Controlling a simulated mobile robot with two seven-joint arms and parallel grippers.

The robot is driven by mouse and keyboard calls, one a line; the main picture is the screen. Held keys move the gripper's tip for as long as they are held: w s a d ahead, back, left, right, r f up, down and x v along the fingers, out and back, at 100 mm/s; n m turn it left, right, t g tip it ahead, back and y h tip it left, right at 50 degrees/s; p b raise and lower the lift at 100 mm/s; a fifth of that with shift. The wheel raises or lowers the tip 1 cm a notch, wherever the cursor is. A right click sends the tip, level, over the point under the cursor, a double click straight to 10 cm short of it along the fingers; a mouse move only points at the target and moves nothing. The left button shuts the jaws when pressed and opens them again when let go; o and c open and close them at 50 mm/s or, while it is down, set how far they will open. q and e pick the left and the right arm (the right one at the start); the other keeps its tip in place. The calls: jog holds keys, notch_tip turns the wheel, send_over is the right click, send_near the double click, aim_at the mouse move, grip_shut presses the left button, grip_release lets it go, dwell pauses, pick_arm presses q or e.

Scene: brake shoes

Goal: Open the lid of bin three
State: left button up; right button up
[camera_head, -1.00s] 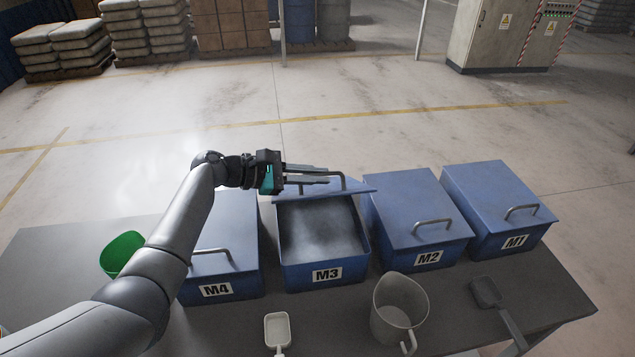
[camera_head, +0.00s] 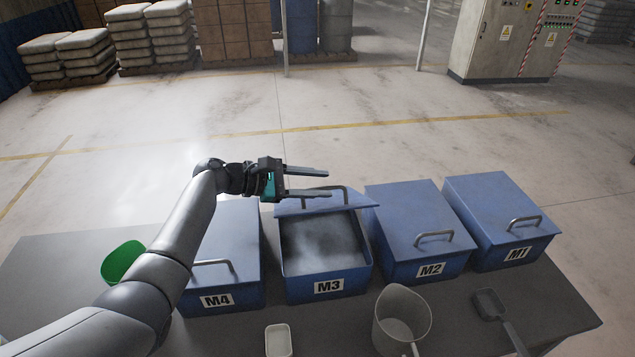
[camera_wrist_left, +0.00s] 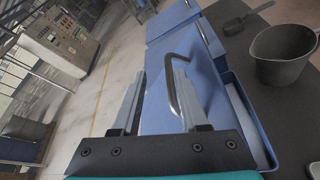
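Bin three is the blue box labelled M3 (camera_head: 328,286). Its blue lid (camera_head: 362,199) is raised and tilted at the back of the bin, and the grey contents show inside. The lid's metal handle (camera_head: 346,196) is at its upper side. My left gripper (camera_head: 328,182) is at the raised lid, its two fingers spread apart. In the left wrist view the fingers are open, with the bent handle (camera_wrist_left: 170,82) close to the right finger; I cannot tell if they touch. My right gripper is not in view.
Closed blue bins M4 (camera_head: 232,240), M2 (camera_head: 412,215) and M1 (camera_head: 497,205) stand beside it on the grey table (camera_head: 50,270). Open floor lies behind.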

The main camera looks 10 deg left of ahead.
pick_arm(q)
jog(key=v, duration=1.5)
jog(key=shift+b, duration=0.4)
